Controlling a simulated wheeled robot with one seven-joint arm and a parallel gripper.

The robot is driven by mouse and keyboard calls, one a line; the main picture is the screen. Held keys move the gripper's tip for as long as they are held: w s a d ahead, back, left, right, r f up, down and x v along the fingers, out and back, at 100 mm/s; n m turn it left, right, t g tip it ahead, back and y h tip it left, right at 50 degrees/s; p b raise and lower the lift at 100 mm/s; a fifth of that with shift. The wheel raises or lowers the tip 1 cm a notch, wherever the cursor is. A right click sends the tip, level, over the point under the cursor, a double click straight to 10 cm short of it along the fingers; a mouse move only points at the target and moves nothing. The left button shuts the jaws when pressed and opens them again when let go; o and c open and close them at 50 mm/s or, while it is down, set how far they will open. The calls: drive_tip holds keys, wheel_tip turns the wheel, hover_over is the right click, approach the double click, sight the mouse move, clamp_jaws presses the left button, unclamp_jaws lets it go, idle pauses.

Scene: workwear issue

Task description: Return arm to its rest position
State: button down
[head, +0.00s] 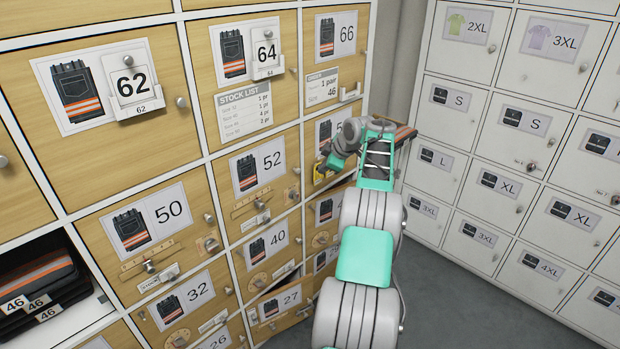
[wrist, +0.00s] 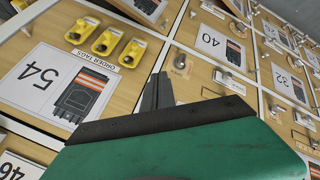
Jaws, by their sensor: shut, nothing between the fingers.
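My arm (head: 365,255) reaches out from the lower middle of the head view toward the wooden lockers. Its wrist end is bent left beside the locker column under the 66 door (head: 338,38). My fingertips cannot be made out in the head view. In the wrist view my gripper (wrist: 158,90) shows as two dark fingers close together, shut and empty. Behind them are the 54 label (wrist: 65,88), yellow order tags (wrist: 107,43) and the 40 label (wrist: 218,45). I cannot tell whether the fingers touch the doors.
Wooden lockers fill the left and white lockers (head: 450,105) the right. An open compartment at lower left holds folded dark trousers (head: 40,285) tagged 46. Grey floor (head: 455,300) is clear at right.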

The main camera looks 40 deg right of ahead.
wheel_tip(320, 180, up, 4)
drive_tip(key=s+d+m+p, duration=0.2)
drive_tip(key=s+a+f+m+g+y, duration=0.1)
drive_tip(key=s+f+m+g, duration=0.2)
drive_tip(key=f, duration=0.5)
drive_tip(key=s+a+f+m, duration=0.1)
drive_tip(key=s+f+m, duration=0.35)
drive_tip(key=f, duration=0.25)
drive_tip(key=s+a+f+m+g+y, duration=0.2)
drive_tip(key=s+a+f+m+g, duration=0.1)
drive_tip(key=s+a+f+m, duration=0.4)
drive_tip(key=s+a+r+n+g+h, duration=0.1)
drive_tip(key=s+a+r, duration=0.3)
drive_tip(key=a, duration=0.7)
drive_tip(key=s+a+r+n+g, duration=0.1)
drive_tip(key=s+a+r+n, duration=0.3)
drive_tip(key=a, duration=0.6)
drive_tip(key=s+a+r+m+g+h, duration=0.1)
drive_tip(key=s+a+r, duration=0.3)
drive_tip(key=a, duration=0.7)
drive_tip(key=w+a+r+n+t, duration=0.3)
drive_tip(key=a+r, duration=0.5)
drive_tip(key=a, duration=0.4)
drive_tip(key=shift+a+r+n+t, duration=0.3)
drive_tip(key=shift+r+n+t, duration=0.1)
drive_tip(key=shift+n+t, duration=0.65)
